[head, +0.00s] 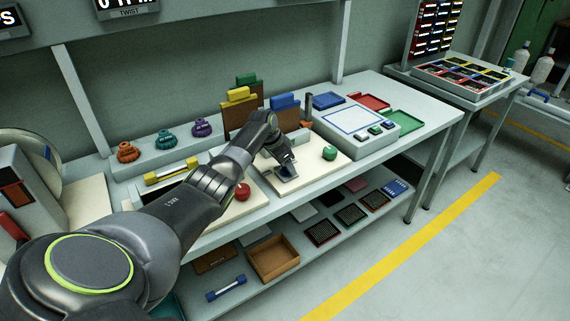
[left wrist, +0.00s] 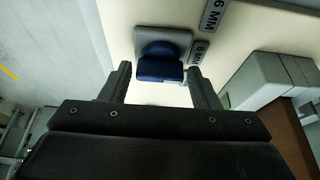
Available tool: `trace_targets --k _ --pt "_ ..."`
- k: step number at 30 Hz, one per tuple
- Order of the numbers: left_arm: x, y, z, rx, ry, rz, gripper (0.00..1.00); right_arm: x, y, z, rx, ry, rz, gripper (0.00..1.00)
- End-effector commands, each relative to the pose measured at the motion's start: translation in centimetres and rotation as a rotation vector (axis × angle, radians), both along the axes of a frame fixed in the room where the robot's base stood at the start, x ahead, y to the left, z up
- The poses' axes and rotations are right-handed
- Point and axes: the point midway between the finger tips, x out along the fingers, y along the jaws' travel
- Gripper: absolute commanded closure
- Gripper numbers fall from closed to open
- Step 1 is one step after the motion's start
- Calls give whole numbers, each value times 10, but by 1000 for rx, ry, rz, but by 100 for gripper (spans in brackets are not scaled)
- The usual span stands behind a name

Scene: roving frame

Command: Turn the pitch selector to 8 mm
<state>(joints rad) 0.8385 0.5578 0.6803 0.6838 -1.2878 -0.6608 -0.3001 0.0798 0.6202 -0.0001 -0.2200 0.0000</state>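The pitch selector has a dark blue knob (left wrist: 160,66) on a grey plate (left wrist: 172,38), seen at the top of the left wrist view. A grey label (left wrist: 214,15) beside it seems to read 6 MM. A smaller label (left wrist: 197,52) ends in MM, but its digit is not clear. My left gripper (left wrist: 159,72) is open, with one finger on each side of the knob's near part and a gap to each. In the head view, my left gripper (head: 286,168) is over the cream panel (head: 316,164) and largely hides the selector. My right gripper is not in view.
A green knob (head: 329,153) stands on the same panel and a red knob (head: 242,191) on the panel to the left. A white-topped device (head: 350,121) is to the right. Upright coloured boards (head: 243,110) stand behind. The lower shelf holds trays and a brown box (head: 273,259).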

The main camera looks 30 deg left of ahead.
Motion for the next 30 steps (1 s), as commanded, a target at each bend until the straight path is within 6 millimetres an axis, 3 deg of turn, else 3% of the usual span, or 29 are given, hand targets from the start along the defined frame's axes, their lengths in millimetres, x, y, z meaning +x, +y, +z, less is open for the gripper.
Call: trace_targets --k 3,14,20,30 --pt "0 0 0 0 0 0 33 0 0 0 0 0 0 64" --pt "-1 1 4 1 -1 2 33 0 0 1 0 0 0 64" --pt "-8 5 23 2 -3 1 33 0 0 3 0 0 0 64" --pt "-29 14 77 4 -5 1 33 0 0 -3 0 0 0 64"
